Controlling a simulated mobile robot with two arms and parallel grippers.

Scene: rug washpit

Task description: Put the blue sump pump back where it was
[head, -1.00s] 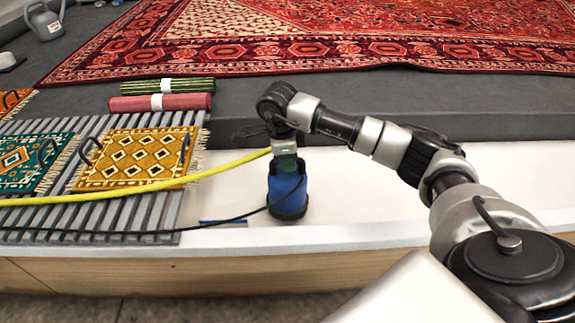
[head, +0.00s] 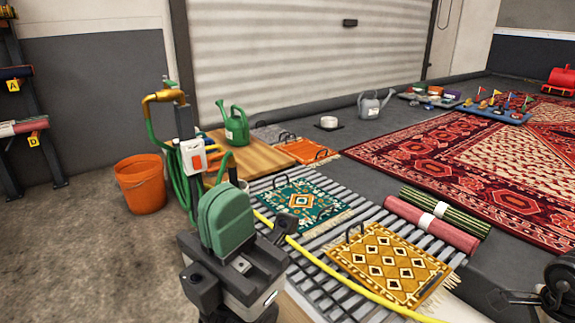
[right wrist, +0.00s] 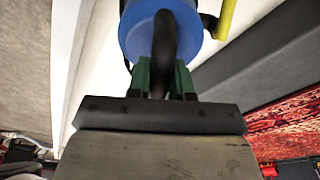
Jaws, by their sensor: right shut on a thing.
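The blue sump pump (right wrist: 135,38) shows at the top of the right wrist view, with a black handle (right wrist: 163,50). My right gripper (right wrist: 163,78), with green fingers, is shut on that handle. White surface lies behind the pump; I cannot tell whether the pump touches it. In the head view the pump is out of frame and only part of my right arm shows at the lower right edge. My left gripper (head: 226,215), also green-fingered, points up at the lower middle, clear of the pump. Its fingers overlap, so I cannot tell its opening.
The yellow hose (head: 330,265) crosses the slatted grate (head: 310,262), which bears a teal rug (head: 298,203) and a yellow rug (head: 388,262). Red (head: 455,236) and green rolled rugs lie beside it. An orange bucket (head: 140,184) stands left on the floor, near a hose post (head: 184,125).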

